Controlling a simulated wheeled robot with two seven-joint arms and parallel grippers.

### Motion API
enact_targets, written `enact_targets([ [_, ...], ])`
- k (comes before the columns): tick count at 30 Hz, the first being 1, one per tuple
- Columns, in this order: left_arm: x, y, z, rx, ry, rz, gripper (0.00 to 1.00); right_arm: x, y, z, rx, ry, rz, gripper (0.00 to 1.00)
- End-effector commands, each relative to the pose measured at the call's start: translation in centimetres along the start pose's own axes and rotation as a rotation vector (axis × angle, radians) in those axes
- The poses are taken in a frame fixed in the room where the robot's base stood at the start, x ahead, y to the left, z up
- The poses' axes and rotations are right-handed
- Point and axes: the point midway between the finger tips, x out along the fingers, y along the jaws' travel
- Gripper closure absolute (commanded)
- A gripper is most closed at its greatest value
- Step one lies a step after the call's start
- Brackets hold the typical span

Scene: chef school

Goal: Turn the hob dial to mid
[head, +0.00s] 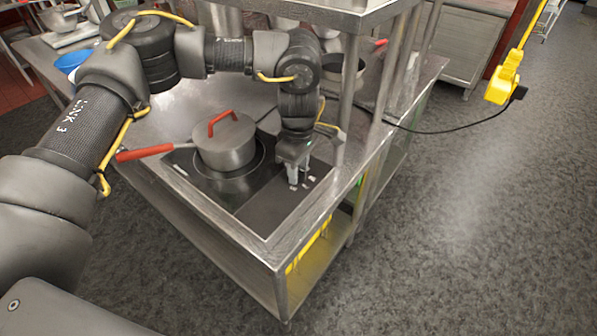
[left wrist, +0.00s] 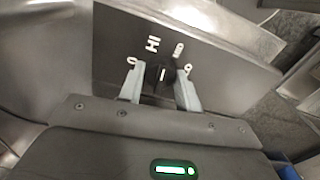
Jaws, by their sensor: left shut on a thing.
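The hob dial (left wrist: 163,75) is a small black knob with a white pointer mark, set on a dark panel (left wrist: 225,62). White markings stand around it. In the head view my left gripper (head: 293,178) points down onto the right part of the hob (head: 262,208), and the dial is hidden there. My right gripper is not in view.
A lidded steel pot (head: 225,150) with a red lid handle and a long red side handle stands on the hob, just left of my gripper. Steel shelf posts (head: 350,95) rise close to the right of my arm. A blue bowl (head: 70,62) sits far left.

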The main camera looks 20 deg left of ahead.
Motion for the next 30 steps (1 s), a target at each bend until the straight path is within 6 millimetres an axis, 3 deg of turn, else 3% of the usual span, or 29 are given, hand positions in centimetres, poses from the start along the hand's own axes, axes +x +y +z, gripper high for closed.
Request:
enact_targets([
  [15, -0.05, 0.07, 0.08, 0.368, -0.002, 0.003, 0.89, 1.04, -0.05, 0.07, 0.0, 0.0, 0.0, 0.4],
  [30, -0.08, 0.06, 0.07, 0.458, -0.001, 0.003, 0.89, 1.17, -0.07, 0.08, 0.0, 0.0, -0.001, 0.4],
])
